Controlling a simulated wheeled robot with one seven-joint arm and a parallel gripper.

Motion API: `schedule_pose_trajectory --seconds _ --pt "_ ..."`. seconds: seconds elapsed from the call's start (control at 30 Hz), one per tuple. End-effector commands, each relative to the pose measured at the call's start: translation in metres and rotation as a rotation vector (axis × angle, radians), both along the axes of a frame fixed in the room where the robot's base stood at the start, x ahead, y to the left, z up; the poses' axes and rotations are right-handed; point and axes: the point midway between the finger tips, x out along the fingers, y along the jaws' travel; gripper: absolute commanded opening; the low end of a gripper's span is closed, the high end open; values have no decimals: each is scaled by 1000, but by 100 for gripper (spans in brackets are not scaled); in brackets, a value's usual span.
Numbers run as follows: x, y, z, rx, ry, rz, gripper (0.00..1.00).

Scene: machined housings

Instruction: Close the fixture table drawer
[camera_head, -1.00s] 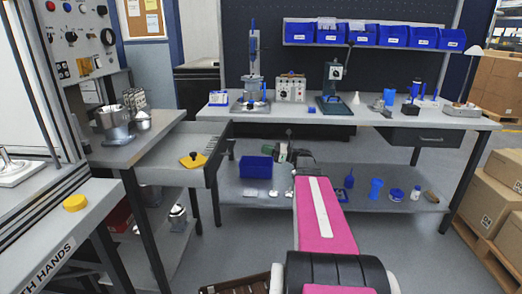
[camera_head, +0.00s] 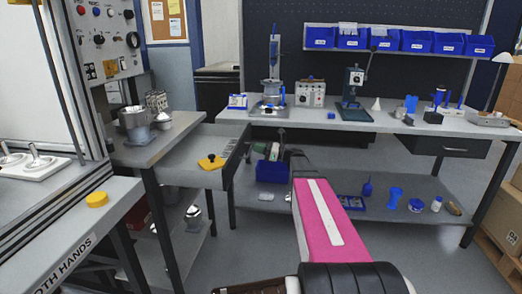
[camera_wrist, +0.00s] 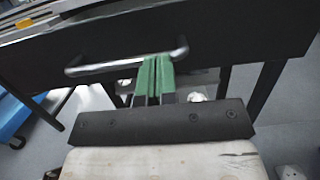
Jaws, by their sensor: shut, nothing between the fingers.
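The fixture table drawer (camera_head: 213,147) stands pulled out from the fixture table (camera_head: 160,143) at the left in the head view. A yellow part with a black knob (camera_head: 211,162) lies inside it. In the wrist view the dark drawer front (camera_wrist: 225,35) fills the upper part, with a metal bar handle (camera_wrist: 97,69) across it. My gripper (camera_wrist: 153,62) has its green fingers shut together, empty, at the handle. I cannot tell whether they touch it. In the head view my gripper (camera_head: 264,151) is just right of the drawer front.
A long workbench (camera_head: 350,122) with tools stands behind, its lower shelf (camera_head: 330,190) holding a blue bin (camera_head: 272,172) behind my gripper. A machine with a yellow button (camera_head: 97,199) is at the left. Cardboard boxes (camera_head: 492,212) stand at the right. Open floor lies between.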

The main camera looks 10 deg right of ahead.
Motion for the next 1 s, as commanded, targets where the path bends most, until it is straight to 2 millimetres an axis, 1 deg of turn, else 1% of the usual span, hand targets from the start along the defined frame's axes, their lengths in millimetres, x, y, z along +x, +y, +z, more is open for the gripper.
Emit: schedule_pose_trajectory --seconds 0.27,0.37,0.47,0.57,0.67,1.0 --pt "1 2 0 0 0 0 0" --pt "3 8 0 0 0 1 0" --pt "7 20 0 -1 0 2 0" --pt "14 37 0 -1 1 3 0" --pt "22 60 0 -1 1 4 0" --pt "55 149 0 0 -1 4 0"
